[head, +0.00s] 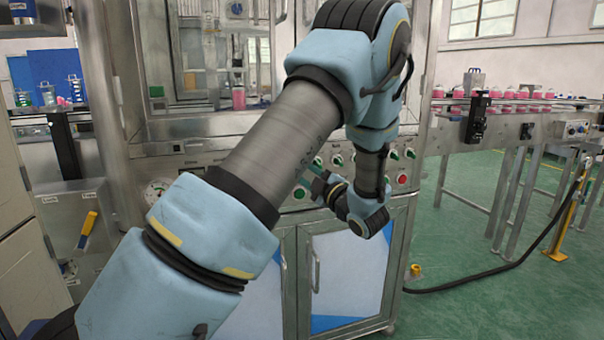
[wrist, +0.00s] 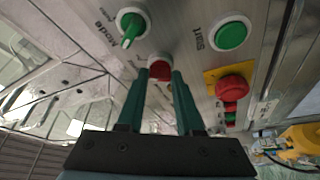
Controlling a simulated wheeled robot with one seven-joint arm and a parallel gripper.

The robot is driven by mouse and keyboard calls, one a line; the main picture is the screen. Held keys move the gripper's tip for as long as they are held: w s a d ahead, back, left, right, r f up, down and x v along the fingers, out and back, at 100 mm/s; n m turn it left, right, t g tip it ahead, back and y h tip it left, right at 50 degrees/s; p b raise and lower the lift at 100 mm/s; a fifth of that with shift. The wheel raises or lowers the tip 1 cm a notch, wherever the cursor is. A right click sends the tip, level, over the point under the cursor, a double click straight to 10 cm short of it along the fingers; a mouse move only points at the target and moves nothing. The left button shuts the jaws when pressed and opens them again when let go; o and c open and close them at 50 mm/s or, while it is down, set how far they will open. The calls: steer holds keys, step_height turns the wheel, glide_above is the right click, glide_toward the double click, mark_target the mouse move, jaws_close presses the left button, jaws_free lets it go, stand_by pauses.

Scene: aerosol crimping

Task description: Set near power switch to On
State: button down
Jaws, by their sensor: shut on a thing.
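In the wrist view, a small red-faced switch (wrist: 160,70) sits on the grey control panel between my fingertips. Its label is partly covered and seems to begin with "Po". My gripper (wrist: 162,76) has two long teal fingers, one on each side of this switch, and is shut on it. The switch's pointer position is hidden by the fingers and the viewing angle. In the head view, my gripper (head: 310,176) reaches the front panel of the metal machine, and the switch cannot be made out there.
On the panel are a green Mode knob (wrist: 131,25), a green Start button (wrist: 231,33) and a red mushroom button (wrist: 234,88) on a yellow plate. Cabinet doors (head: 345,270) lie below the panel. A conveyor (head: 520,105) with pink cans stands at right.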

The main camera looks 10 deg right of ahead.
steer(key=shift+f, duration=0.1)
stand_by(0.3)
steer(key=c, duration=0.6)
jaws_free()
steer(key=shift+o, duration=0.2)
steer(key=b+v, duration=0.1)
steer(key=v, duration=0.9)
steer(key=shift+s+d, duration=0.15)
steer(key=shift+s, duration=0.25)
steer(key=shift+f, duration=0.1)
